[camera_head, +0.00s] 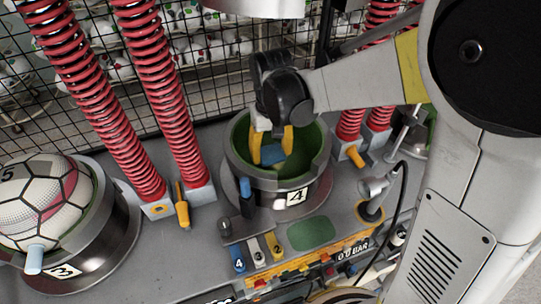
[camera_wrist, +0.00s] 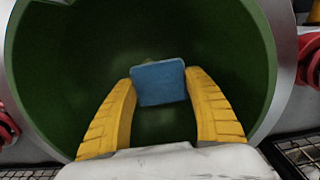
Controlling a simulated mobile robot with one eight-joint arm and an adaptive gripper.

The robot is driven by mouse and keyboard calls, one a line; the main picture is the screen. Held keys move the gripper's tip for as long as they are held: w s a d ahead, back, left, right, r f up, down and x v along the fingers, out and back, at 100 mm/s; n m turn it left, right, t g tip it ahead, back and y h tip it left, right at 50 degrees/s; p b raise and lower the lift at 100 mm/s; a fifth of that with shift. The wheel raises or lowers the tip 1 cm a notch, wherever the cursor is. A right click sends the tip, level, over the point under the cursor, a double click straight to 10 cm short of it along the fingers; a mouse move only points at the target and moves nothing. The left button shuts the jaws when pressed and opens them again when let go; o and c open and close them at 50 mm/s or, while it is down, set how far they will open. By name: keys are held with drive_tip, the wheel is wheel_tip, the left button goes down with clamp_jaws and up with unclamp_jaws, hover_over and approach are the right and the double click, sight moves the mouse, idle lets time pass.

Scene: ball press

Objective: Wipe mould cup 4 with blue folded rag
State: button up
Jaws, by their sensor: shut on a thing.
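Mould cup 4 (camera_head: 307,165) is an open grey cup with a green inside and a label reading 4 on its front. Its green inner wall fills most of the wrist view (camera_wrist: 215,38). My gripper (camera_head: 271,150) reaches down into the cup from above. Its yellow fingers are shut on the blue folded rag (camera_wrist: 158,83), which sits between the fingertips. The rag also shows low inside the cup in the head view (camera_head: 273,156). I cannot tell whether the rag touches the cup's inner surface.
A cup labelled 3 (camera_head: 107,245) with a patterned ball (camera_head: 42,200) stands at the left. Red coil springs (camera_head: 165,95) rise behind the cups. A front panel with numbered levers (camera_head: 258,252) and a hose fitting (camera_head: 374,190) are close by. A wire mesh (camera_head: 225,85) stands behind.

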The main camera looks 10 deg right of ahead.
drive_tip(key=shift+a+r+p, duration=0.15)
drive_tip(key=shift+r+p, duration=0.35)
drive_tip(key=shift+r, duration=0.45)
drive_tip(key=shift+r+p, duration=0.95)
drive_tip(key=shift+r, duration=0.45)
drive_tip(key=shift+w+f+b, duration=0.1)
drive_tip(key=shift+f+b, duration=0.05)
drive_tip(key=shift+b, duration=0.15)
drive_tip(key=shift+f+b, duration=0.15)
drive_tip(key=shift+b, duration=0.95)
